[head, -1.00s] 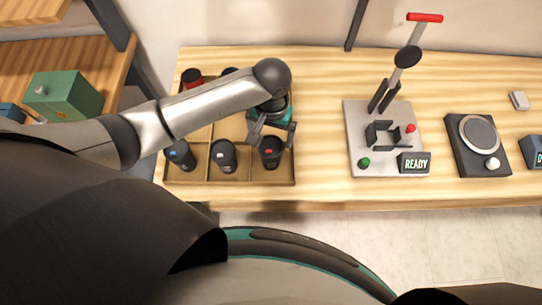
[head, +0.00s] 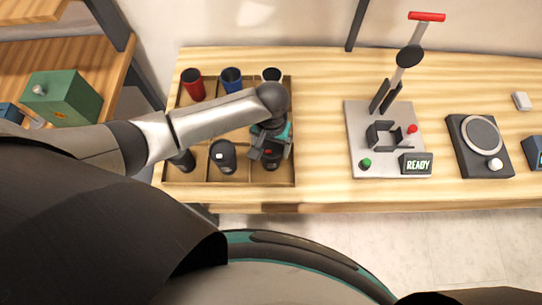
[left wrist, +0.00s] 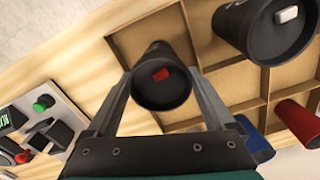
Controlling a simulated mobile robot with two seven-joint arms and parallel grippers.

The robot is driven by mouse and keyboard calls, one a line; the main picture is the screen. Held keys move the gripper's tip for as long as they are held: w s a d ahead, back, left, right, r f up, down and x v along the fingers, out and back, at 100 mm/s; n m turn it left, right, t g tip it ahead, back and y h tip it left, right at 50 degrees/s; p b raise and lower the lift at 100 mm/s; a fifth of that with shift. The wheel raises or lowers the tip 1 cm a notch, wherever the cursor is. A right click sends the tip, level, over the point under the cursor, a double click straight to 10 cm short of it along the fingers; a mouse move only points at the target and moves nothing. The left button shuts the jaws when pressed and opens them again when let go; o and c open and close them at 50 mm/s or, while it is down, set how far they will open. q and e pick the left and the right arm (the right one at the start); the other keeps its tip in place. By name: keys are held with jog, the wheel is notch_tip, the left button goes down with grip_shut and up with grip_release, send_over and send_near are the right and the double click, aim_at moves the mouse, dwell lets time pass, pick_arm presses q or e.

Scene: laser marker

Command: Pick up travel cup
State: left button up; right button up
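Black travel cups stand upright in the front row of a divided wooden tray (head: 236,184). One has a red mark on its lid (head: 271,165); it also shows in the left wrist view (left wrist: 162,85). Another has a white mark (head: 223,158), also in the left wrist view (left wrist: 268,28). A third, at the left (head: 183,162), is partly hidden by my arm. My left gripper (head: 266,156) is over the red-marked cup, pointing down. In the left wrist view its open fingers lie on either side of this cup; contact is not clear. My right gripper is out of view.
Red (head: 193,84), blue (head: 231,79) and white (head: 271,75) cups stand in the tray's back row. To the right are a lever press with a READY display (head: 416,164) and a black device with a round plate (head: 479,136). Bare table lies between tray and press.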

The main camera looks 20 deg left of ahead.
pick_arm(q)
jog(key=shift+c, duration=1.4)
jog(key=shift+r, duration=0.1)
notch_tip(320, 180, up, 20)
jog(key=p, duration=0.3)
